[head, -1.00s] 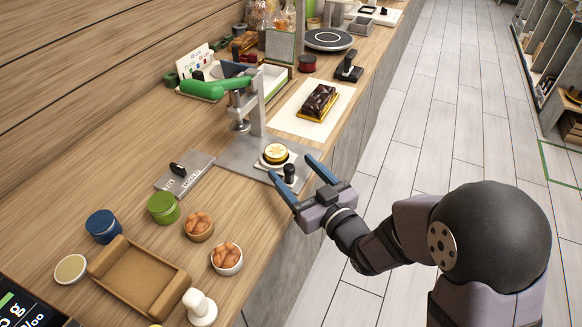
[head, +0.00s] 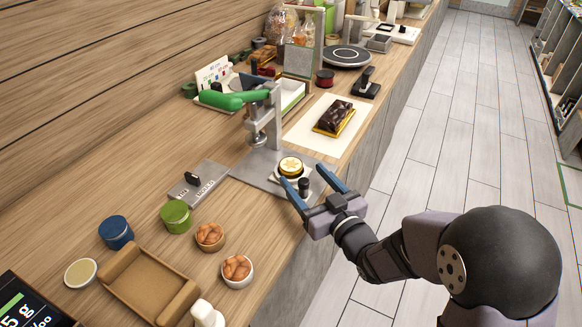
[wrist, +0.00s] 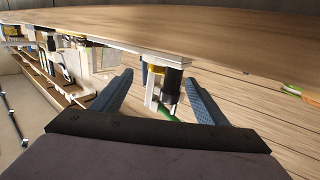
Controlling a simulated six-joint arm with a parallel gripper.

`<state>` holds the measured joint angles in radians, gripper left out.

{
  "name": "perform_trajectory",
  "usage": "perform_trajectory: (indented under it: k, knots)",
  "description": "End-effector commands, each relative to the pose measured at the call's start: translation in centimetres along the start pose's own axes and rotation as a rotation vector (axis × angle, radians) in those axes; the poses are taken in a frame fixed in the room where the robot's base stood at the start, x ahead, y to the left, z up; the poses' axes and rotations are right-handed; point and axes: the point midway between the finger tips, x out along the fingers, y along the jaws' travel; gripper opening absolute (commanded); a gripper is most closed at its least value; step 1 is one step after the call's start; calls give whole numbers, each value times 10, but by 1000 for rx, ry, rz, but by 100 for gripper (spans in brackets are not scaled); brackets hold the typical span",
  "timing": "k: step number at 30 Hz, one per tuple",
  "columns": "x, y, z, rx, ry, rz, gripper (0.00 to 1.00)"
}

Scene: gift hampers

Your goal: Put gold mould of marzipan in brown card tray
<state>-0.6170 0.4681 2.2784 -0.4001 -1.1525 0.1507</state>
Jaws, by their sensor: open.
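The gold mould of marzipan (head: 290,167) is a round, gold-rimmed piece with a pale star-marked top and a dark band. It sits on a small white plate on the grey base of the green-handled press (head: 262,125). A short black knob (head: 304,186) stands just in front of it. My gripper (head: 312,182) is open and empty, its two blue fingers on either side of the knob, close to the mould. In the wrist view my fingers (wrist: 158,98) are spread, with the black knob (wrist: 172,85) between them farther off. The brown card tray (head: 145,285) is empty at the lower left.
Two small bowls of brown nuts (head: 237,270), a green tin (head: 176,216) and a blue tin (head: 116,232) stand near the tray. A switch plate (head: 199,184) lies left of the press.

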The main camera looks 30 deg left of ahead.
Motion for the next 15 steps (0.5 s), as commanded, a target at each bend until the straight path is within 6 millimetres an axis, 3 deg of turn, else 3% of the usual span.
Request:
perform_trajectory:
  k: [5,15]
  knots:
    - [6,-1,0,0,1,0,68]
    - [44,-4,2,0,0,-1,68]
